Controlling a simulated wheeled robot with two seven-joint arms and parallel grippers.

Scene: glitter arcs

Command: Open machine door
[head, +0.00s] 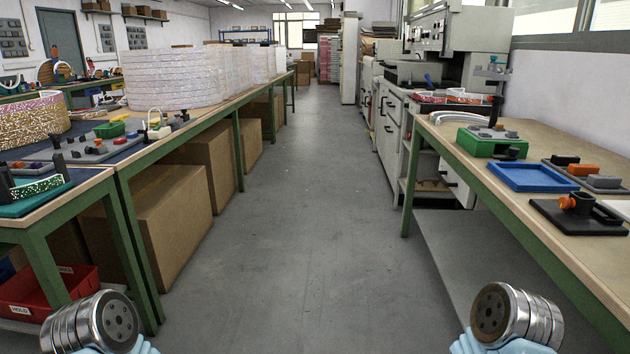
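A grey-white machine (470,42) stands along the right side, beyond the near right table. It has a box-like upper part and a panel with round dials. Grey cabinets (392,115) with dark handles sit below and beside it. They look shut from here. I cannot tell which panel is the machine door. Neither of my grippers is in view; only round metal parts of my two arms show at the bottom left and bottom right corners.
A grey floor aisle (290,220) runs clear down the middle. A left bench (222,105) carries stacked glittery arcs, with cardboard boxes (165,215) underneath. The right table (470,150) holds a blue tray (530,177) and fixtures. A red bin (45,295) is at lower left.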

